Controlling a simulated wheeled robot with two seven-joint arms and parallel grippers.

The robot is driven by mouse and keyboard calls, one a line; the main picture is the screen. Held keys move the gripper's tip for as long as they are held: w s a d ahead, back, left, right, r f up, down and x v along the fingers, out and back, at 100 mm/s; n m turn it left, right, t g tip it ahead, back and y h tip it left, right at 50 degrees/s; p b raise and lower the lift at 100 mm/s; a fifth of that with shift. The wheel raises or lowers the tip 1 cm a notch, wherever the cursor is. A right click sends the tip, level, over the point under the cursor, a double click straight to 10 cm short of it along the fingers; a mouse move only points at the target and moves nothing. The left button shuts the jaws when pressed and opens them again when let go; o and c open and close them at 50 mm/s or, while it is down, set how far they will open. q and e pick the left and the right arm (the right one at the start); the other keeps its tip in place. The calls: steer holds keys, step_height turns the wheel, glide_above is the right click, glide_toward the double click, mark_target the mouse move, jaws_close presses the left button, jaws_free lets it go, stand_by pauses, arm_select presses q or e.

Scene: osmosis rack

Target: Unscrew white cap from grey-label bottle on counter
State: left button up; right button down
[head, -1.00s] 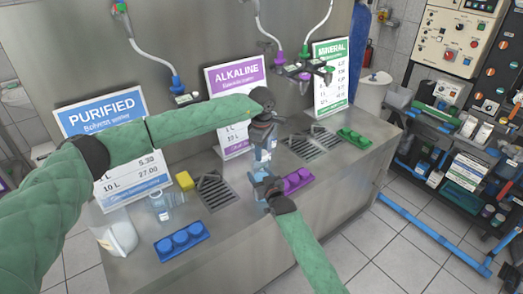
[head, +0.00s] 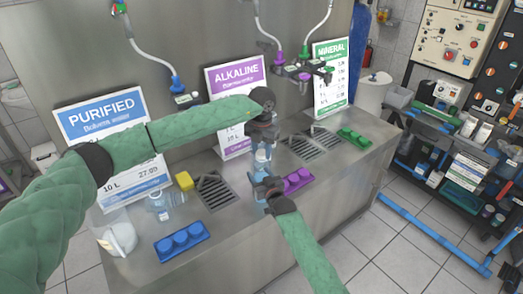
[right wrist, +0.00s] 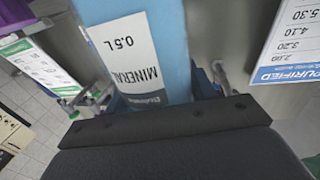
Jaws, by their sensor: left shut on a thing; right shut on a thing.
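The bottle (head: 262,160) stands upright between my two grippers, in front of the ALKALINE sign. In the right wrist view it is a blue bottle (right wrist: 187,45) with a pale grey label (right wrist: 135,55) reading MINERAL 0.5L. My right gripper (head: 265,189) is shut around the lower part of the bottle, coming from the front. My left gripper (head: 263,137) is shut at the bottle's top, coming from above. The white cap is hidden by the left fingers, so its thread and seating cannot be seen.
A blue cap tray (head: 182,243), a purple one (head: 297,180) and a green one (head: 353,137) lie on the steel counter (head: 235,240). A clear bottle (head: 165,205), a white jug (head: 119,238) and a yellow sponge (head: 184,181) stand left. Filling hoses hang behind.

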arm_select(q)
steer(key=n, duration=0.8)
steer(key=shift+w+n, duration=0.1)
steer(key=shift+n, duration=0.2)
steer(key=n, duration=0.8)
steer(key=shift+r+n, duration=0.1)
steer(key=shift+n, duration=0.3)
steer(key=shift+r, duration=0.15)
steer(key=shift+r, duration=0.35)
steer(key=shift+r, duration=0.7)
